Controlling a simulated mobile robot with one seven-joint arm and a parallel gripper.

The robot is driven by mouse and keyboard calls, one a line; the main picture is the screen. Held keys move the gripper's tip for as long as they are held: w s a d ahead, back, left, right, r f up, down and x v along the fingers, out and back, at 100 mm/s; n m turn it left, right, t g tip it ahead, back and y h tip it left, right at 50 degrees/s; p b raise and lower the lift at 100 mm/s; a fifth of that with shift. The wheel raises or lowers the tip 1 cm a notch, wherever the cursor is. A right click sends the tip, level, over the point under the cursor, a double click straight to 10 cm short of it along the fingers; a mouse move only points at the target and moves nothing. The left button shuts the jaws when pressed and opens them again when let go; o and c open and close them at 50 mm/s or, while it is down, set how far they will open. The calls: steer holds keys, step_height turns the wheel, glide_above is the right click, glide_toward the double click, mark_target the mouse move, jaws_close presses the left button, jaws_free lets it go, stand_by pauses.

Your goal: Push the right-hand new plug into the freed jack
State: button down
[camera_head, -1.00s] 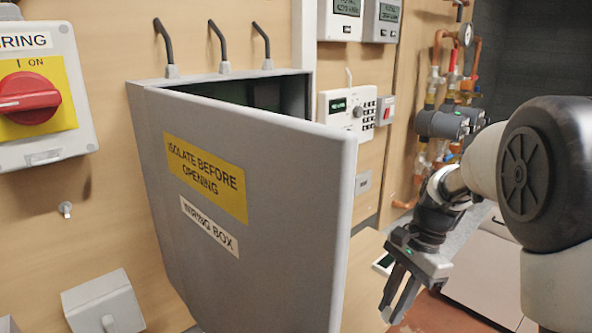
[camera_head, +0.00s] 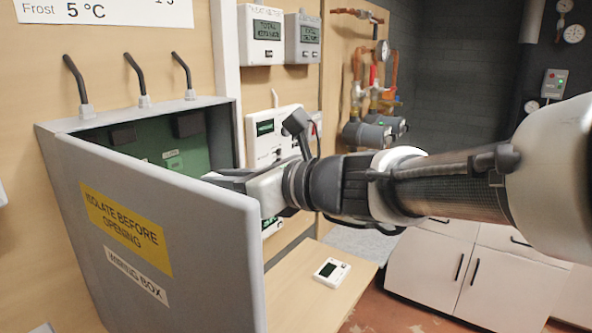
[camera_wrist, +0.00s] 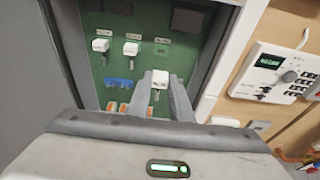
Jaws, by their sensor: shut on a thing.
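My gripper (camera_wrist: 160,90) reaches into the open wiring box (camera_head: 150,112). Its fingers are shut on a white plug (camera_wrist: 160,77), which shows between the fingertips in front of the green board (camera_wrist: 140,66). Two other white plugs, a left one (camera_wrist: 100,45) and a middle one (camera_wrist: 131,48), sit on the board up and left of the held plug. A pale green label or slot (camera_wrist: 162,40) lies above the held plug; I cannot tell whether the jack is there. In the head view my gripper (camera_head: 225,178) is partly behind the box door, and the plug is hidden.
The grey box door (camera_head: 160,235) stands open close to my gripper's left. A blue connector (camera_wrist: 118,82) and several orange parts sit low on the board. A white keypad panel (camera_wrist: 275,75) is on the wall to the right. A small white device (camera_head: 332,270) lies on the shelf.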

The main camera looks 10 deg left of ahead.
steer(key=shift+w+a+r+b, duration=0.1)
steer(key=shift+w+a, duration=0.45)
steer(key=shift+a, duration=0.6)
steer(key=shift+w+a+r+b, duration=0.15)
steer(key=shift+w+a, duration=0.45)
steer(key=shift+a, duration=0.6)
steer(key=shift+w+a+r+b, duration=0.1)
steer(key=shift+w+a, duration=0.45)
steer(key=shift+a, duration=0.6)
steer(key=shift+w+a+b, duration=0.3)
steer(key=shift+a, duration=0.25)
steer(key=c, duration=1.7)
jaws_free()
steer(key=shift+a, duration=0.1)
steer(key=shift+d+f+p+v, duration=0.1)
steer(key=shift+f+v, duration=0.4)
steer(key=shift+v, duration=1.8)
steer(key=shift+d+f+p+v, duration=0.1)
steer(key=shift+f+v, duration=0.4)
steer(key=shift+v, duration=1.8)
steer(key=shift+d+f+p+v, duration=0.1)
steer(key=shift+f+v, duration=0.4)
steer(key=shift+v, duration=1.8)
